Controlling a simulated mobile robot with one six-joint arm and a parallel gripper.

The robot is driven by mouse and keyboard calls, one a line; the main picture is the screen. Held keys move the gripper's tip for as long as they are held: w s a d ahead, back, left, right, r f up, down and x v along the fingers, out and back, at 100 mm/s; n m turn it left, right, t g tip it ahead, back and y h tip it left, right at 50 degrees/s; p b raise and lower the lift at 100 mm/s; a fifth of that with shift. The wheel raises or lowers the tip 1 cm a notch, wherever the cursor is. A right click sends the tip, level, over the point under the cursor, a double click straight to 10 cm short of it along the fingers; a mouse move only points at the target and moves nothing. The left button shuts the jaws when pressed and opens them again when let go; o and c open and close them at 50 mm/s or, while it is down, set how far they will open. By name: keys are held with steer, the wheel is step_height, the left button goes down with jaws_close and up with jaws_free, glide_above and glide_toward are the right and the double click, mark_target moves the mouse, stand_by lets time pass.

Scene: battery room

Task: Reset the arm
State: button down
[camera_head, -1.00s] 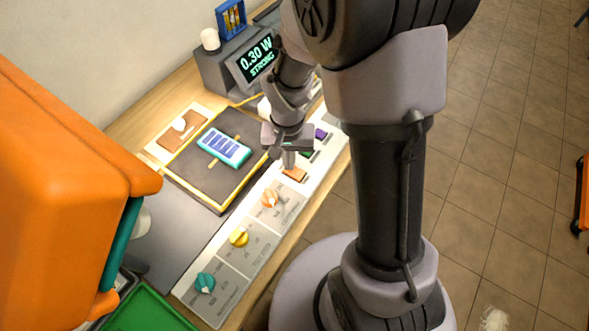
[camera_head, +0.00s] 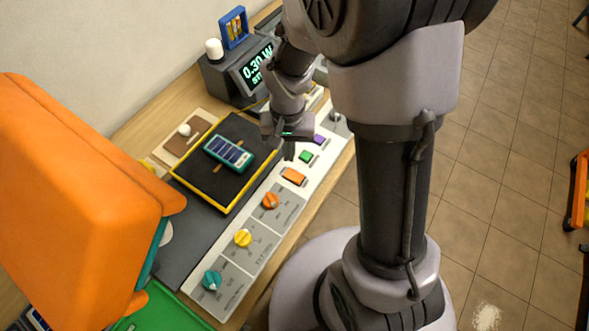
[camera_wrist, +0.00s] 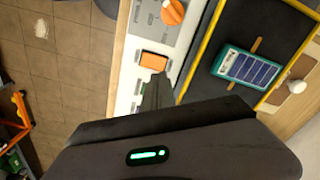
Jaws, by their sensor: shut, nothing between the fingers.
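My gripper (camera_head: 289,150) is shut and empty. In the head view it hangs above the light control strip, between the black mat and the orange button (camera_head: 293,177). In the wrist view my gripper (camera_wrist: 157,92) shows its closed dark fingers near the orange button (camera_wrist: 154,61), and I see a gap-free tip with nothing held. Part of my arm hides the right side of the display unit (camera_head: 238,80), which reads "0.30 W" with a second line partly covered.
A teal-framed panel (camera_head: 228,153) lies on the yellow-edged black mat (camera_head: 206,184). Orange, yellow and teal knobs (camera_head: 212,280) line the control strip. A large orange object (camera_head: 75,190) fills the left foreground. Tiled floor (camera_head: 500,190) at right is largely clear, with a white patch (camera_head: 487,317).

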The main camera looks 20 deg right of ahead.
steer(key=shift+f, duration=0.1)
steer(key=s+a+r+t+y+b, duration=0.1)
steer(key=s+a+r+t+b, duration=0.1)
steer(key=s+r, duration=0.4)
steer(key=s+a+r+t+y+b, duration=0.1)
steer(key=s+a+r+t+b, duration=0.1)
steer(key=s+r+b, duration=0.3)
step_height(320, 180, up, 4)
steer(key=shift+s+f+t, duration=0.1)
steer(key=shift+s+t, duration=0.8)
